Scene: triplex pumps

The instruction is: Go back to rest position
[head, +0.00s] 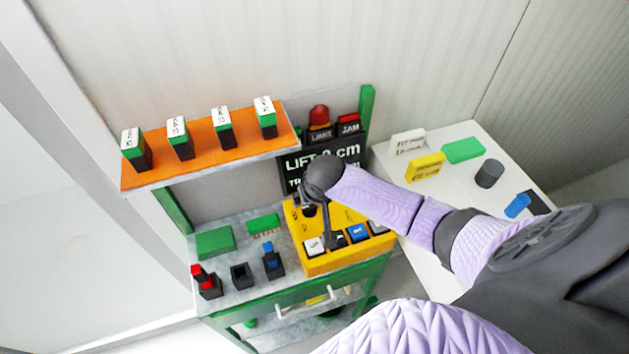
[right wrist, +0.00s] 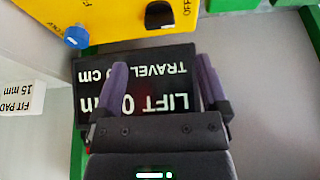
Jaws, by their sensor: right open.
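My right arm comes in from the right in the head view. Its gripper (head: 322,222) hangs over the yellow control box (head: 345,262), which has white, black and blue buttons on its front. In the right wrist view the gripper (right wrist: 162,78) is open, with nothing between its two fingers. Behind the fingers there is the black display (right wrist: 135,62), upside down, reading "LIFT 0" and "TRAVEL". In the head view my arm partly hides this display (head: 297,165). Whether the fingers touch the box, I cannot tell. My left gripper is not in view.
An orange shelf (head: 205,146) bears several green-and-black blocks. The grey bench top (head: 228,291) holds green pieces and small black holders. A red lamp (head: 319,115) stands above the display. A white side table (head: 462,134) at right carries yellow, green and grey pieces.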

